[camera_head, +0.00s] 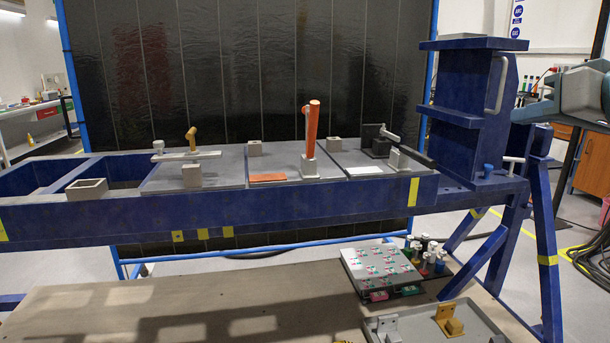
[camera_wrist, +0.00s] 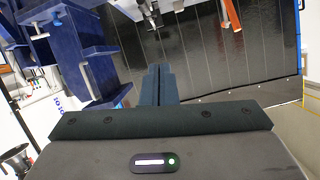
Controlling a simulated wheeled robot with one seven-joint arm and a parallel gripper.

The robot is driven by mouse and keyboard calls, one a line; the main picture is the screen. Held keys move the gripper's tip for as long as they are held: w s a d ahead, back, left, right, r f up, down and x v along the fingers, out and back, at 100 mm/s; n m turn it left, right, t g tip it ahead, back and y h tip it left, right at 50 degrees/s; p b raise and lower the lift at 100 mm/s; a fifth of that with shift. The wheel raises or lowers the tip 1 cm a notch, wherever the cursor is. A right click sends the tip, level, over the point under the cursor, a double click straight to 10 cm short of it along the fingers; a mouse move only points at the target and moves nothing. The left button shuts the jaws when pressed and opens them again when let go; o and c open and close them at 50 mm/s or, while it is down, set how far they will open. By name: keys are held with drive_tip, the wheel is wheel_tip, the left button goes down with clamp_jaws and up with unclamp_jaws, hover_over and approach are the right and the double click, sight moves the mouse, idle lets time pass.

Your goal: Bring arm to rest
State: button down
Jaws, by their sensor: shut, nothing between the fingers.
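My gripper (camera_wrist: 158,84) shows in the wrist view with its two dark fingers together and nothing between them. It is clear of every surface in that view. In the head view only a grey-teal part of my arm shows at the right edge, to the right of the blue column (camera_head: 462,90); the fingertips are not visible there. The blue rotary jig frame (camera_head: 300,213) carries grey plates with an orange upright bar (camera_head: 312,132), a tan-handled clamp (camera_head: 191,138) and a dark clamp (camera_head: 378,146).
A black panel (camera_head: 260,70) stands behind. The blue column also shows in the wrist view (camera_wrist: 98,62), left of the fingers.

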drive_tip(key=a+f+m+g+p, duration=0.1)
drive_tip(key=a+f+g+p, duration=0.5)
drive_tip(key=a+f+p, duration=0.4)
drive_tip(key=s+a+f+g+h+p, duration=0.3)
drive_tip(key=s+a+f+p, duration=0.3)
drive_tip(key=s+f+p, duration=0.3)
drive_tip(key=shift+s+g+p, duration=0.85)
drive_tip(key=shift+g+p, duration=0.05)
drive_tip(key=shift+p, duration=0.35)
